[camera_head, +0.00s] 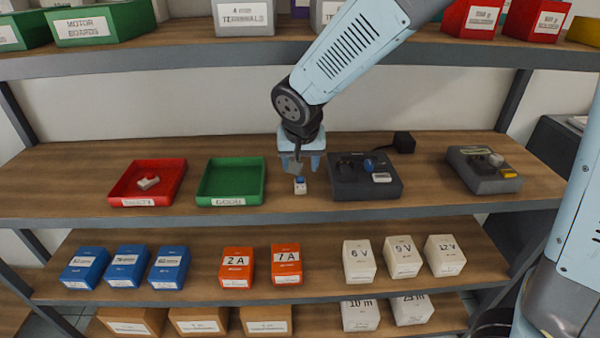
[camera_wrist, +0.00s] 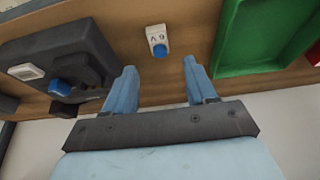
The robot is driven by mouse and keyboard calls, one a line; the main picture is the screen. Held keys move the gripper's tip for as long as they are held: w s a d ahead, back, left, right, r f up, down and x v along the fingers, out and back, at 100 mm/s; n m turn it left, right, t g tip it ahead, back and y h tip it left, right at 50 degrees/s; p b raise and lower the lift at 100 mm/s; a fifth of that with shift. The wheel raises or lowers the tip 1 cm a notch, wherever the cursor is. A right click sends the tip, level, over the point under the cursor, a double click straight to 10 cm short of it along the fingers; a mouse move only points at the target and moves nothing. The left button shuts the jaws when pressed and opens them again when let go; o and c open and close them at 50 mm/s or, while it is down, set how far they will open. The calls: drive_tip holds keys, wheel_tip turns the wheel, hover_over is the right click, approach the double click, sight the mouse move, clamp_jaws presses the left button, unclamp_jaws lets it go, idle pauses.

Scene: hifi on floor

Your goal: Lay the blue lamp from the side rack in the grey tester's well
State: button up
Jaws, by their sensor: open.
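My gripper (camera_head: 300,163) is open above the middle shelf, with its fingers pointing down; both fingers show in the wrist view (camera_wrist: 160,68). A small white block with a blue top (camera_head: 300,185) stands on the shelf just in front of it. In the wrist view this block (camera_wrist: 157,40) lies beyond the fingertips, between their lines, apart from them. A dark grey device (camera_head: 350,187) to its right carries a blue rounded piece (camera_head: 371,164) and a white labelled piece. A lighter grey device (camera_head: 470,178) stands further right. I cannot tell which is the tester, its well or the side rack.
A red tray (camera_head: 122,192) holding a small white item and an empty green tray (camera_head: 204,192) stand to the left. A black box (camera_head: 404,142) sits behind the dark device. Labelled boxes fill the shelves below; the upper shelf edge (camera_head: 150,64) runs overhead, behind my arm.

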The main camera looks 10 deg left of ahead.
drive_tip(key=shift+v, duration=2.8)
drive_tip(key=shift+s+a, duration=0.1)
